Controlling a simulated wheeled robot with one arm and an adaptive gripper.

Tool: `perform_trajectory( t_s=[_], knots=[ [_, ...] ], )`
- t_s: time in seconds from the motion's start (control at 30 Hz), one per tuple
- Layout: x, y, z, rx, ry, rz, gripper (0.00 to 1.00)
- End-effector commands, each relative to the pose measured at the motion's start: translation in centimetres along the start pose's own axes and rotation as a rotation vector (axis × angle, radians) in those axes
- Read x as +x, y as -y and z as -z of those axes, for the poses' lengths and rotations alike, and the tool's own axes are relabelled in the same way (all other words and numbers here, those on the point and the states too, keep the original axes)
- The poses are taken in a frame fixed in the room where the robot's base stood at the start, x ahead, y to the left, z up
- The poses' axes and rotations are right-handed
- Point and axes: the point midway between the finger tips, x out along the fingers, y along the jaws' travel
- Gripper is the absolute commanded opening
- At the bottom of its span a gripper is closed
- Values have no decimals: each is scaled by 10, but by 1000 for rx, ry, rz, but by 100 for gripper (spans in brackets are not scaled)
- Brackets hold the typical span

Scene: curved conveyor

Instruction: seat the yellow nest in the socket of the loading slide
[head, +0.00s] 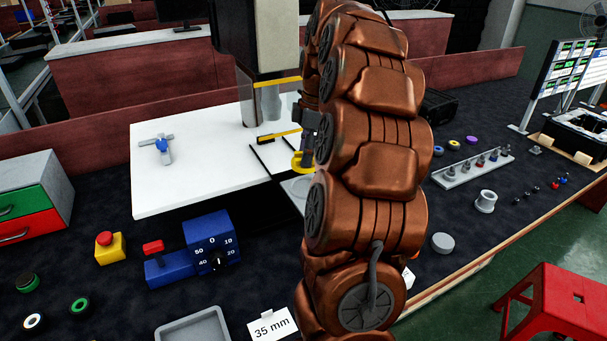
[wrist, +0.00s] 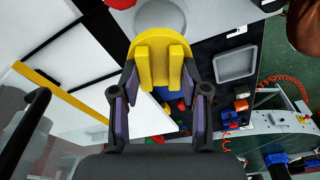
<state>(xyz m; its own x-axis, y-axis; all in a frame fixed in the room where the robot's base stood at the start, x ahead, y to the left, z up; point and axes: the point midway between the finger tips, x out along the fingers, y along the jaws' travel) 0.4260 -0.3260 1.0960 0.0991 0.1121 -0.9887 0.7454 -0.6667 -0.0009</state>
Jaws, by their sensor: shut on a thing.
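My gripper (wrist: 160,84) is shut on the yellow nest (wrist: 160,50), a rounded yellow piece with two raised bars, held between the dark fingers with purple pads. In the head view the nest (head: 297,161) shows as a yellow curve beside my arm, above the work surface. A light grey plate (wrist: 205,14) with a round grey area (wrist: 158,17) lies beyond the nest in the wrist view; it appears to be the loading slide and its socket, partly covered by the nest. In the head view the plate (head: 294,188) is mostly hidden by my arm.
A white table (head: 190,190) has a black-edged slot and yellow bar (head: 280,136) near a tall press column (head: 262,45). A blue dial unit (head: 211,245), emergency button (head: 109,247), grey tray (head: 193,327) and drawers (head: 35,195) stand left. A rack (head: 472,168) stands right.

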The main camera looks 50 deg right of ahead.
Motion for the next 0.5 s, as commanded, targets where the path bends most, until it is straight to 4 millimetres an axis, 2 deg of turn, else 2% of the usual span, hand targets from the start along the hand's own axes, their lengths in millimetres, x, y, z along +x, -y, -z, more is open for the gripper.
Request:
perform_trajectory(
  t_s=[0.2,0.5],
  knots=[
    [24,1,-5,4,-1,5,9],
    [36,0,-5,0,-1,-1,9]
  ],
)
